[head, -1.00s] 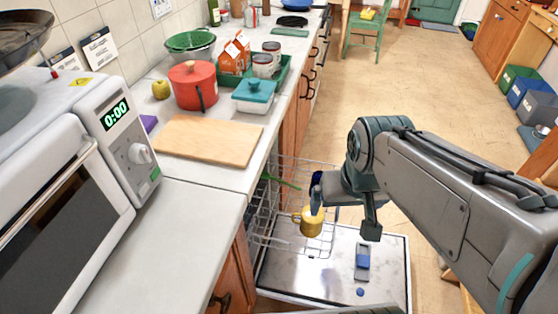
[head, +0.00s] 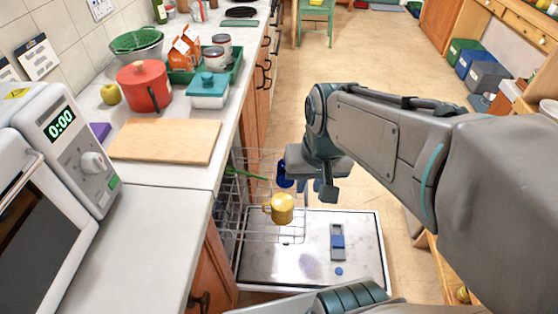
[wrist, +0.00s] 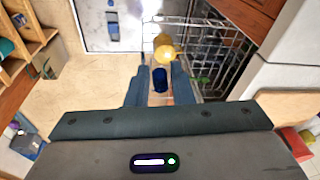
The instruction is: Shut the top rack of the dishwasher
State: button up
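The dishwasher's top rack (head: 275,234) is a wire rack pulled out over the lowered door (head: 355,265). A yellow mug (head: 282,209) stands in it, with a blue mug (head: 285,182) just behind and a green utensil (head: 246,173) on the left. In the wrist view, my gripper (wrist: 159,72) has its two fingers apart. The blue mug (wrist: 160,80) shows between them with gaps on both sides, and the yellow mug (wrist: 165,53) lies just past the fingertips. I cannot tell whether a finger touches the rack.
The counter (head: 160,203) runs along the left, with a cutting board (head: 166,140) and a red pot (head: 144,86) on it. The open door bears a dispenser (head: 337,242) with a blue part. Open floor (head: 345,55) lies beyond and right of the rack, partly behind my arm.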

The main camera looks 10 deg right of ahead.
jog(key=w+d+f+m+y, duration=0.1)
jog(key=w+m, duration=0.1)
jog(key=w+d+f+m+g+y+b, duration=0.1)
jog(key=w+f+m, duration=0.1)
jog(key=w+d+f+m+g+b, duration=0.1)
jog(key=w+f+m, duration=0.1)
jog(key=w, duration=0.1)
jog(key=shift+w+d+y, duration=0.1)
jog(key=shift+d+y, duration=0.25)
jog(key=shift+y, duration=0.05)
grip_shut()
jog(key=w+d+f+m+t+y+b, duration=0.1)
jog(key=w+d+f+m+y+b, duration=0.1)
jog(key=w+d+f+m, duration=0.4)
jog(key=w+d+f+m+t+y+b, duration=0.1)
jog(key=d+f+m+y, duration=0.15)
jog(key=d+f, duration=0.5)
jog(key=w+d+f+m+t+y+b, duration=0.1)
jog(key=w+d+f+m+y+b, duration=0.1)
jog(key=w+d+f+m, duration=0.35)
jog(key=s+x, duration=0.1)
jog(key=x, duration=1.1)
jog(key=shift+a, duration=0.65)
jog(key=shift+w, duration=0.15)
